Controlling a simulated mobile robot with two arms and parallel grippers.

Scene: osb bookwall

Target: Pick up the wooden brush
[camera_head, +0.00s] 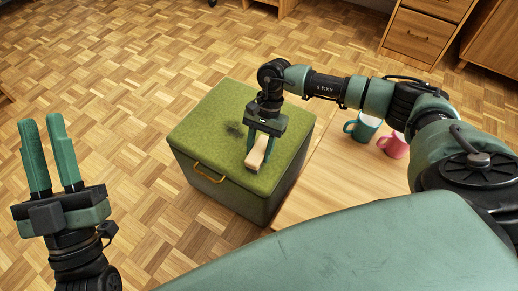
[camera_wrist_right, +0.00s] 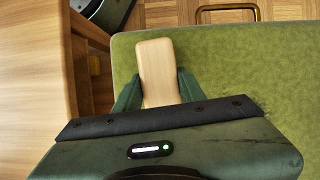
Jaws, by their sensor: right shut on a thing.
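The wooden brush (camera_head: 257,152) is a pale, light-wood block at the right side of the top of a green cushioned box (camera_head: 207,129). My right gripper (camera_head: 259,150) reaches down over the box and is shut on the brush. In the right wrist view the brush (camera_wrist_right: 157,72) sits between the two green fingers, with its rounded end sticking out past them. Its other end is hidden by the gripper body. I cannot tell whether the brush touches the box top. My left gripper (camera_head: 48,155) is at the left, fingers pointing up, apart and empty.
A wooden table (camera_head: 335,183) stands right beside the box, holding a teal mug (camera_head: 363,127) and a pink mug (camera_head: 394,145). The box has a yellow handle (camera_head: 209,174) on its front. Wooden drawers (camera_head: 421,30) stand at the back right. The parquet floor at left is clear.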

